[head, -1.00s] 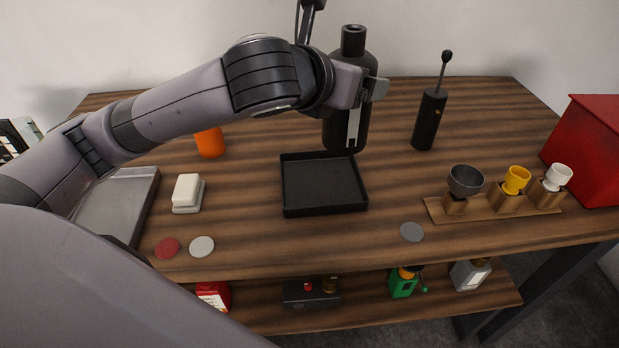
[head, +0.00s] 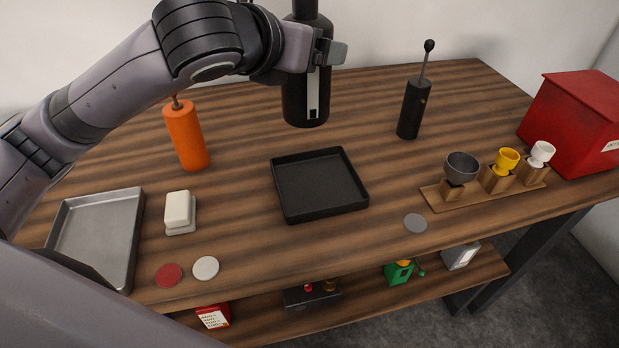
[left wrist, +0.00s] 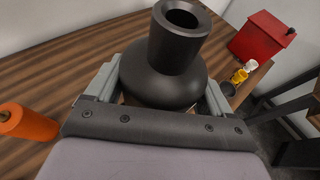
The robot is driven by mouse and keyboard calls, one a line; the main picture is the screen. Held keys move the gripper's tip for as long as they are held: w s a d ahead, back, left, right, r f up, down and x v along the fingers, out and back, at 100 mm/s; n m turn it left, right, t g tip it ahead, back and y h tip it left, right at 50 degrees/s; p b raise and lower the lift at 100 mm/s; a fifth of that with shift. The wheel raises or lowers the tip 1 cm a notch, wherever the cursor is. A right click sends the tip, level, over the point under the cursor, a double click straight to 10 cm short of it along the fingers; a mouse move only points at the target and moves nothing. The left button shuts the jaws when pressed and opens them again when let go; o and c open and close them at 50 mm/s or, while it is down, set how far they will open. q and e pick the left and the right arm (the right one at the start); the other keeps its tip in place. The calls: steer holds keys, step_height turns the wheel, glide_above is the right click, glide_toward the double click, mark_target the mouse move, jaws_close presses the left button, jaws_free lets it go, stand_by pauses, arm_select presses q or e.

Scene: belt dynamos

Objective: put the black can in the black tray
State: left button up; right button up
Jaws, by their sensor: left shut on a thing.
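The black can (head: 305,100) is bottle-shaped with a narrow neck, and its top is cut off by the upper edge of the head view. My left gripper (head: 318,80) is shut around its body and holds it upright. The can appears raised off the table, behind the black tray. In the left wrist view the can (left wrist: 165,75) sits between the two fingers. The black tray (head: 345,209) is square, shallow and empty, and lies in the middle of the table. My right gripper is not in view.
An orange grinder (head: 185,138), a white block (head: 179,209) and a metal tray (head: 128,240) are left. A black grinder (head: 413,108), a wooden cup rack (head: 450,203) and a red box (head: 575,125) are right. Flat discs lie near the front edge. Table around the black tray is clear.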

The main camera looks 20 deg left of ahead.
arm_select(q)
step_height(320, 180, down, 20)
steer(key=shift+r, duration=0.25)
stand_by(0.3)
steer(key=shift+f, duration=0.15)
steer(key=o, duration=1.6)
steer(key=shift+f, duration=0.15)
steer(key=shift+c, duration=0.2)
